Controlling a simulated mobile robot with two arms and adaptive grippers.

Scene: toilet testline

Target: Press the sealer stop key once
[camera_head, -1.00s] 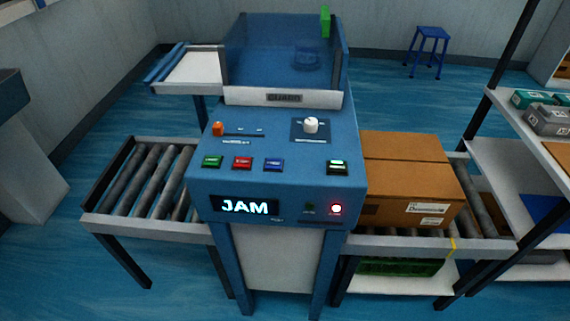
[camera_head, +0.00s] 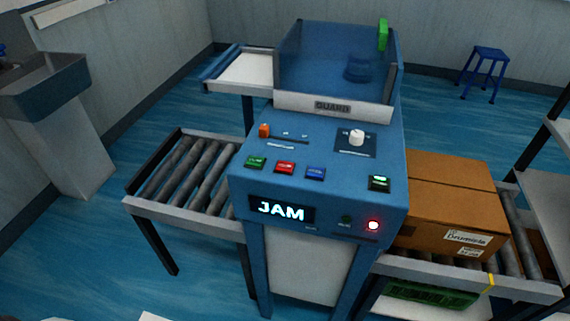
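The blue sealer machine (camera_head: 240,195) stands in the middle of the head view. Its sloped panel carries a green key (camera_head: 255,162), a red key (camera_head: 285,167), a blue key (camera_head: 315,172) and a lit green key (camera_head: 380,183) at the right. The key labels are too small to read; the red one looks like the stop key. An orange slider knob (camera_head: 264,130) and a white dial (camera_head: 356,138) sit above them. The display (camera_head: 282,210) reads JAM, and a red lamp (camera_head: 373,225) glows. Neither gripper is in view.
A cardboard box (camera_head: 450,205) sits on the right roller conveyor (camera_head: 520,285), beside the machine. The left roller conveyor (camera_head: 185,175) is empty. A clear guard (camera_head: 330,65) stands behind the panel. A grey pedestal basin (camera_head: 60,110) is at left, a blue stool (camera_head: 484,72) at back right.

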